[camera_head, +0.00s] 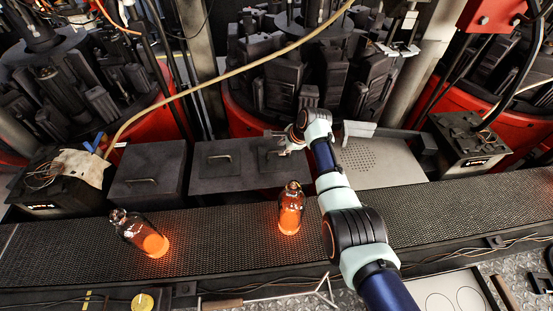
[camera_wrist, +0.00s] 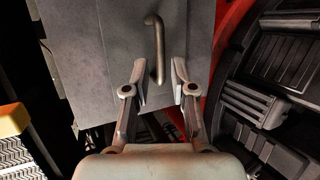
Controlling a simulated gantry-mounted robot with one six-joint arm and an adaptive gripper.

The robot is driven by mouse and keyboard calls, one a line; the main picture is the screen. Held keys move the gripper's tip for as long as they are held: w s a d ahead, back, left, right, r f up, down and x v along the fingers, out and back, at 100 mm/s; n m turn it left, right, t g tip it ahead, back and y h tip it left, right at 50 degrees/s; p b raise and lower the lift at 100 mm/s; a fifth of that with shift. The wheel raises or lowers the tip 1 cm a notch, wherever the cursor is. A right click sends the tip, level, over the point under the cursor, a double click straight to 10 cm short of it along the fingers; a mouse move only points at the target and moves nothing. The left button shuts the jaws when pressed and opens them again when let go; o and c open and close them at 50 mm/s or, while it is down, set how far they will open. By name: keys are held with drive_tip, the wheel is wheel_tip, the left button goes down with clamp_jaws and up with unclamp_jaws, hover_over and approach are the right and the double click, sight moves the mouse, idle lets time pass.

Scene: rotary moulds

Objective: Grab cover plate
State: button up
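A dark grey cover plate (camera_head: 262,182) with a bar handle lies on the box behind the conveyor in the head view. My gripper (camera_head: 280,143) is over this plate and partly hides its handle. In the wrist view the grey plate (camera_wrist: 90,60) fills the upper middle, with its curved metal handle (camera_wrist: 154,40) standing up from it. My gripper (camera_wrist: 159,75) is open and empty there. The near end of the handle shows between the two fingertips. I cannot tell how far the fingers are above the plate.
Two similar plates with handles, the middle (camera_head: 217,165) and the left (camera_head: 146,176), lie to the left. Glowing bottles stand (camera_head: 291,208) and lean (camera_head: 140,233) on the mesh conveyor (camera_head: 220,262). The red-based mould machine (camera_head: 242,118) rises close behind. A yellowish hose (camera_head: 185,92) arcs overhead.

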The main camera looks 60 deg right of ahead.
sight(278, 151)
drive_tip(key=b+x, duration=0.5)
drive_tip(key=shift+f, duration=0.2)
drive_tip(key=shift+w+r, duration=0.1)
clamp_jaws()
drive_tip(key=shift+r, duration=0.1)
